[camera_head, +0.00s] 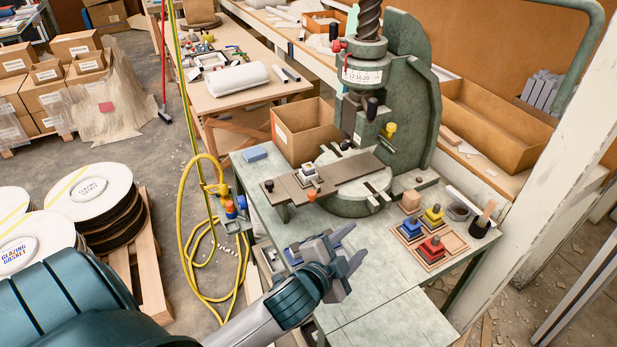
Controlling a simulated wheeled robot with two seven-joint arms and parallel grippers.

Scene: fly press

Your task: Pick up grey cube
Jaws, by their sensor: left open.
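A small grey-white piece (308,171), likely the grey cube, sits near the left end of the dark flat bar (343,177) on the fly press. Its dark lower part is too small to make out clearly. My left gripper (350,249) is open and empty over the front left of the green bench, in front of the press and apart from the piece. Its fingers point right. My right gripper is out of view.
The fly press (412,95) stands at the bench's back. A tray of small squares with blue (411,227), yellow (433,214) and red (432,246) pieces lies at the right, near a tan cube (410,201). A cardboard box (302,130) stands behind the bar. A blue block (255,154) lies at the left edge.

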